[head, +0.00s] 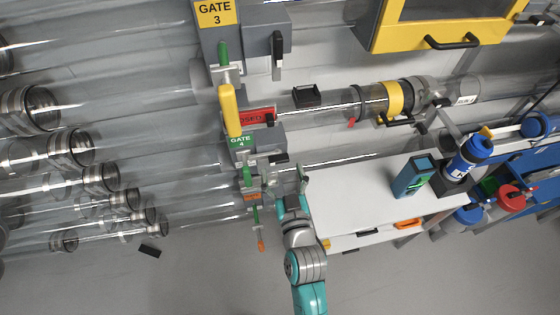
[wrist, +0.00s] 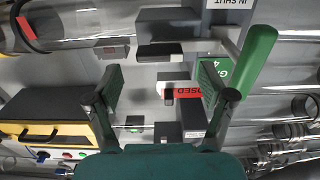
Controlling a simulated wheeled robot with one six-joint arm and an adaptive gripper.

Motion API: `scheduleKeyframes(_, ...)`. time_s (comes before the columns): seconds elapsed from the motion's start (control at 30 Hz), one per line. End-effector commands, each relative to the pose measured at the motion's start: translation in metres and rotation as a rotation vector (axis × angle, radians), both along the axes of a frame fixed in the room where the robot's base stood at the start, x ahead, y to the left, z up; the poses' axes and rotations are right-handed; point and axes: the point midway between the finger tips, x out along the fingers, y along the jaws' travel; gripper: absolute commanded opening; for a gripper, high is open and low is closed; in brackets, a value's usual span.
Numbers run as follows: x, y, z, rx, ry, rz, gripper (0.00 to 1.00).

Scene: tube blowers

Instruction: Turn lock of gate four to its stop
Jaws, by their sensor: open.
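The green gate four sign (head: 241,141) is left of a grey box (head: 270,138) with a short dark lever (head: 279,158), which looks like gate four's lock. In the wrist view a grey box (wrist: 168,24) with a black lever (wrist: 160,53) lies ahead; it looks like the same lock. The green sign (wrist: 212,80) and a green handle (wrist: 247,62) are right of it. My gripper (head: 287,180) is open just below the lock in the head view. In the wrist view my gripper (wrist: 165,98) shows its fingers spread and empty, apart from the lever.
Gate three's yellow sign (head: 215,13), black lever (head: 278,52) and yellow handle (head: 230,109) are above. A red closed plate (head: 256,116) sits between the gates. Clear tubes run alongside. A white worktop (head: 360,190) with a teal box (head: 412,177) is right.

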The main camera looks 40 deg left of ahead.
Motion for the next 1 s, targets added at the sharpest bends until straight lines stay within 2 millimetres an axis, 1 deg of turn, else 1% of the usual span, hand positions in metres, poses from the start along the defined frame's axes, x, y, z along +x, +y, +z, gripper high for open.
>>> scheduleKeyframes(0.03,0.005,0.007,0.001,0.000,-0.001,0.000,0.81)
scheduleKeyframes(0.1,0.011,0.013,0.000,0.001,-0.001,0.000,0.81)
scheduleKeyframes(0.3,0.021,0.024,0.000,-0.001,0.001,0.000,0.81)
scheduleKeyframes(0.63,0.022,0.026,0.000,0.000,0.000,-0.001,0.81)
scheduleKeyframes(0.67,0.022,0.026,0.000,0.000,0.000,-0.001,0.79)
scheduleKeyframes(0.7,0.022,0.026,0.000,0.000,0.000,-0.001,0.69)
scheduleKeyframes(0.77,0.022,0.026,0.000,0.000,0.000,-0.001,0.54)
scheduleKeyframes(0.8,0.022,0.026,0.000,0.000,0.000,-0.001,0.44)
scheduleKeyframes(0.87,0.022,0.026,0.000,0.000,0.000,-0.001,0.29)
scheduleKeyframes(0.9,0.022,0.026,0.000,0.000,0.000,-0.001,0.19)
scheduleKeyframes(0.97,0.022,0.026,0.000,0.000,0.000,-0.001,0.04)
scheduleKeyframes(1.0,0.022,0.026,0.000,0.000,0.000,-0.001,0.00)
